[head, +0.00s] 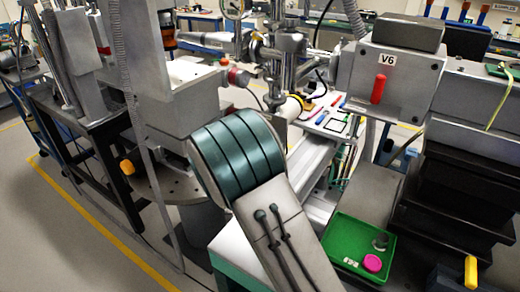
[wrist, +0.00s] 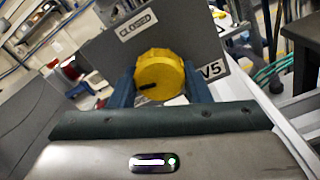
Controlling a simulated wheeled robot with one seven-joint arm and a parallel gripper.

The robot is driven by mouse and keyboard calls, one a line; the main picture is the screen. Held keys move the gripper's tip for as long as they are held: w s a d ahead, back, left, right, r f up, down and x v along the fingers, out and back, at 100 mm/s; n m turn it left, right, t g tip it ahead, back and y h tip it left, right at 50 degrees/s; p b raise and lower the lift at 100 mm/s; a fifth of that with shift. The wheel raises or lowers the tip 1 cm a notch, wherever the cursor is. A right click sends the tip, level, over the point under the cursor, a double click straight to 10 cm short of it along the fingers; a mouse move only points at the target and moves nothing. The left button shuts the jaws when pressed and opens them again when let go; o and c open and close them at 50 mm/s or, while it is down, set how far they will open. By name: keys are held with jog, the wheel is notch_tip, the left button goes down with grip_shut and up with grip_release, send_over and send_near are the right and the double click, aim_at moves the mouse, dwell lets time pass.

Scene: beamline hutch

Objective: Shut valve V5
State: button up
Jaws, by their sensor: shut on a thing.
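In the wrist view, the yellow round knob (wrist: 160,72) of valve V5 sits in front of a grey plate (wrist: 190,42). The V5 label (wrist: 211,70) is just right of the knob, partly covered by a finger. A small sign (wrist: 138,23) above the knob seems to read CLOSED, but it is blurred. A black pointer mark (wrist: 148,86) on the knob points left. My gripper (wrist: 159,84) has one blue finger on each side of the knob and is shut on it.
In the head view, a grey box labelled V6 (head: 408,68) with a red handle (head: 379,88) stands to the right. A green tray (head: 345,261) with a pink round item (head: 372,263) is at lower right. Metal pipework (head: 285,60) stands behind my arm.

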jog(key=m+b, duration=0.2)
jog(key=b, duration=0.2)
jog(key=m+b, duration=0.2)
jog(key=b, duration=0.2)
jog(key=shift+f+m, duration=0.3)
jog(key=shift+f, duration=0.1)
jog(key=m+b, duration=0.4)
jog(key=b, duration=0.4)
jog(key=shift+w, duration=0.1)
jog(key=m+b, duration=0.4)
jog(key=b, duration=0.3)
jog(key=shift+r+b, duration=0.2)
jog(key=shift+b, duration=0.1)
jog(key=m+b, duration=0.2)
jog(key=b, duration=0.1)
jog(key=shift+r+m, duration=0.35)
jog(key=shift+m, duration=0.05)
jog(key=shift+a, duration=0.1)
jog(key=o, duration=1)
jog(key=shift+r, duration=0.1)
